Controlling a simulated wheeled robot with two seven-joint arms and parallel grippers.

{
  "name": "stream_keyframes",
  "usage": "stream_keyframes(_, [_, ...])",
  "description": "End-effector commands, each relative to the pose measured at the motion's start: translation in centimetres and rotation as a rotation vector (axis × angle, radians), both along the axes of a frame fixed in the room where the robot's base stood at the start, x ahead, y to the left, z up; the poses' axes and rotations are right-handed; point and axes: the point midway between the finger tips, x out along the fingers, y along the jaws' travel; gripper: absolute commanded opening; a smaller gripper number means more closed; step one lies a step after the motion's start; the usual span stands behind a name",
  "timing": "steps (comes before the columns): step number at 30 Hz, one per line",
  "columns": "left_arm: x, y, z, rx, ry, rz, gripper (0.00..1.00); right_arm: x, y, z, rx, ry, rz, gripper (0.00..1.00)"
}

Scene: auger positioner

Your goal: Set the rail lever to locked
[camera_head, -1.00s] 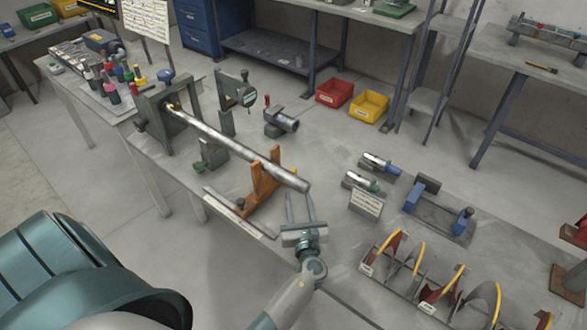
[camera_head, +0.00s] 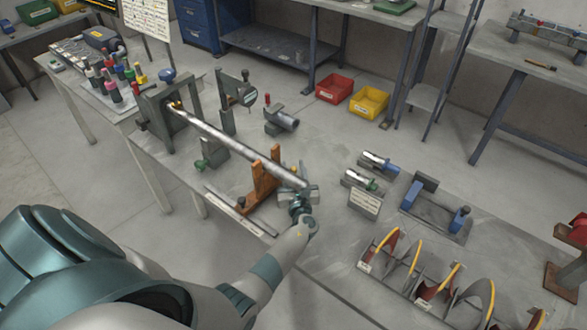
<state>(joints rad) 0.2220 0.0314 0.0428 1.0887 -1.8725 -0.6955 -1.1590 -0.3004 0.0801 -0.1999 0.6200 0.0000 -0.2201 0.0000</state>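A long bare metal shaft (camera_head: 235,149) runs from a grey headstock (camera_head: 155,122) at the left to its free end near the middle. An orange V-shaped support (camera_head: 263,181) stands under the shaft near that end, on a pale rail (camera_head: 239,213) along the bench's front edge. A small dark knob (camera_head: 241,203) sits at the support's foot. It may be the rail lever, but I cannot read its setting. My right gripper is out of view.
A dial gauge stand (camera_head: 228,100) and a small grey block (camera_head: 211,155) stand near the shaft. Cylinder holders (camera_head: 360,181), a grey-blue fixture (camera_head: 437,210) and a rack of auger flights (camera_head: 425,285) lie to the right. Red (camera_head: 334,88) and yellow (camera_head: 369,101) bins stand behind.

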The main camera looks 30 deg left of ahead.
Motion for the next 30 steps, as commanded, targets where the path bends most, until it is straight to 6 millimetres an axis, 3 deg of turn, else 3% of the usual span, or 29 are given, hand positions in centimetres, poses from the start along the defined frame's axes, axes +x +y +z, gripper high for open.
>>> stream_keyframes(6, [0.0,0.0,0.0,0.000,0.000,0.000,0.37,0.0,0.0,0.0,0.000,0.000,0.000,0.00])
stream_keyframes(11, [0.0,0.0,0.0,0.000,0.000,0.000,0.00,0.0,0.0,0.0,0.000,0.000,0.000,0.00])
stream_keyframes(22, [0.2,-0.1,-0.2,-0.002,-0.001,0.021,0.00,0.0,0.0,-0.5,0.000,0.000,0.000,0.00])
stream_keyframes(30, [0.8,-0.2,-0.5,-0.004,0.000,0.123,0.00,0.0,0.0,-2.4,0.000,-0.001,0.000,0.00])
